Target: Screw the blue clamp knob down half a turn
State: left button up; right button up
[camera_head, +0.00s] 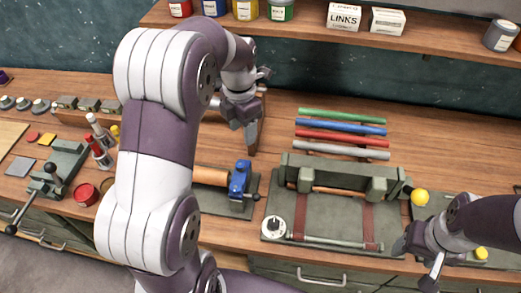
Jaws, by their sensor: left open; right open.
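The blue clamp (239,180) stands upright on a dark green base plate (215,203) in the middle of the bench, beside an orange-brown cylinder (210,176). A small dark end sticks out at its foot. I cannot tell its knob apart from its body at this size. My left gripper (249,128) is open and empty, pointing down above and behind the blue clamp, apart from it. My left arm hides the bench to the left of the clamp. My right gripper (434,268) is open at the lower right, near the bench's front edge, away from the clamp.
A green fixture (340,176) with a round white dial (273,228) stands right of the clamp. Several coloured rods (341,129) lie behind it. A yellow ball knob (420,197) sits near my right arm. A green vise (62,160) is at left; a shelf (300,30) hangs above.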

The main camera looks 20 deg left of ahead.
aim_at(240, 164)
pick_arm(q)
jog(key=shift+n, duration=0.3)
jog(key=f+b, duration=0.1)
jog(key=s+a+f+b, duration=0.1)
jog(key=f, duration=0.1)
jog(key=s+f+b, duration=0.1)
jog(key=b, duration=0.1)
jog(key=shift+s+a+f, duration=0.2)
jog(key=shift+s+f, duration=0.05)
jog(key=shift+f, duration=0.1)
jog(key=f, duration=0.1)
jog(key=f+b, duration=0.1)
jog(key=w+f, duration=0.1)
jog(key=shift+w+d+f+b, duration=0.1)
jog(key=shift+d+f+b, duration=0.2)
jog(key=shift+d+f, duration=0.05)
notch_tip(240, 164, down, 3)
jog(key=shift+a+f+p, duration=0.1)
jog(key=shift+p, duration=0.4)
jog(key=shift+s+f, duration=0.2)
jog(key=shift+f, duration=0.05)
jog(key=shift+w, duration=0.2)
grip_shut()
pick_arm(e)
jog(key=f, duration=0.3)
jog(key=s+f, duration=0.1)
jog(key=shift+s+a+f, duration=0.1)
jog(key=shift+a+f, duration=0.05)
jog(key=shift+a, duration=0.25)
